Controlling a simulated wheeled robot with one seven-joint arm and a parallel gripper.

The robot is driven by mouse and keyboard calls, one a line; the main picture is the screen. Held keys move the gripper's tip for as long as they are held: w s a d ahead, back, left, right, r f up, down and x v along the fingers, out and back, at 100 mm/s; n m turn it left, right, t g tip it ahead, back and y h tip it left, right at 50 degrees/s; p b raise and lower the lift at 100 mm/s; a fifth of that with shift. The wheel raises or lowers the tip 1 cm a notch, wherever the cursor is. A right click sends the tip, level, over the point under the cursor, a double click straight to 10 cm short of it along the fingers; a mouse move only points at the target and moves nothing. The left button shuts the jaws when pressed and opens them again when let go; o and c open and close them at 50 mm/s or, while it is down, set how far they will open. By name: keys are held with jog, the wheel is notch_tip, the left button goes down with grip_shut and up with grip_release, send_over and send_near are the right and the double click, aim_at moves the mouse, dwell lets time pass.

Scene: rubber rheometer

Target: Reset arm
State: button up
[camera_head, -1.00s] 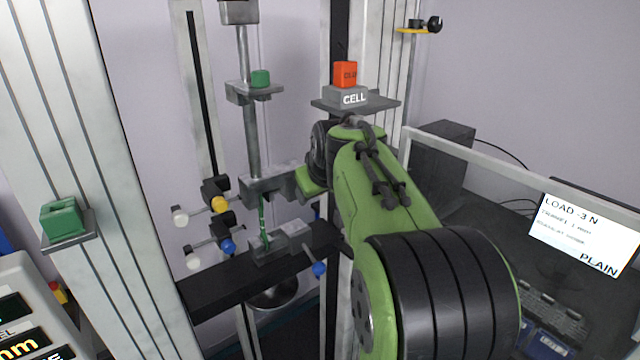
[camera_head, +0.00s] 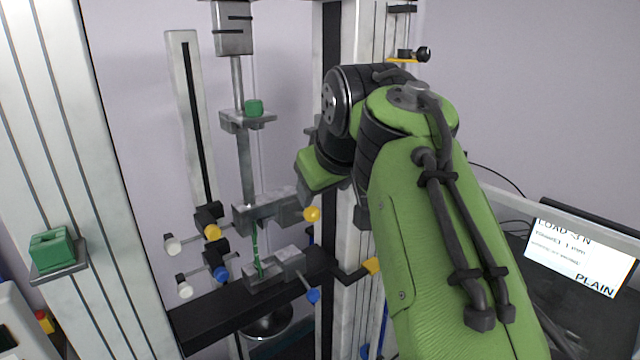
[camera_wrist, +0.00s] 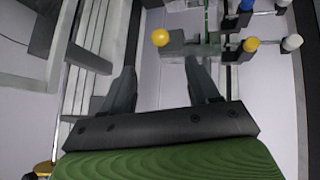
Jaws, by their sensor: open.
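My gripper (camera_wrist: 161,84) is open and empty in the wrist view, its two dark fingers wide apart. The upper clamp (camera_wrist: 180,48) with its yellow knob (camera_wrist: 160,37) lies beyond the fingertips in that view. In the head view my green arm rises on the right, and I cannot make out the fingertips there. The upper clamp (camera_head: 268,210) and lower clamp (camera_head: 265,274) stand left of my wrist. A thin green strip (camera_head: 255,242) spans upright between them. My wrist looks apart from the clamps.
A dark crossbar (camera_head: 215,317) runs under the lower clamp. Pale columns (camera_head: 70,150) stand left and behind my arm. White, yellow and blue knobs stick out left of the clamps. A screen reading PLAIN (camera_head: 580,257) is at the right. The upper right is bare wall.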

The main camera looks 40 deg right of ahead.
jog(key=s+a+f+y+b, duration=0.1)
jog(key=s+a+f+b, duration=0.1)
jog(key=s+a+f, duration=0.3)
jog(key=s+a+f+g+y+b, duration=0.1)
jog(key=s+a+f+b, duration=0.2)
jog(key=f, duration=1.1)
jog(key=s+a+f+n+g+y+b, duration=0.1)
jog(key=s+a+f+b, duration=0.1)
jog(key=s+a+f, duration=0.5)
notch_tip(320, 180, down, 3)
jog(key=shift+s+a+f+b, duration=0.1)
jog(key=shift+s+a+b, duration=0.2)
jog(key=shift+s, duration=0.25)
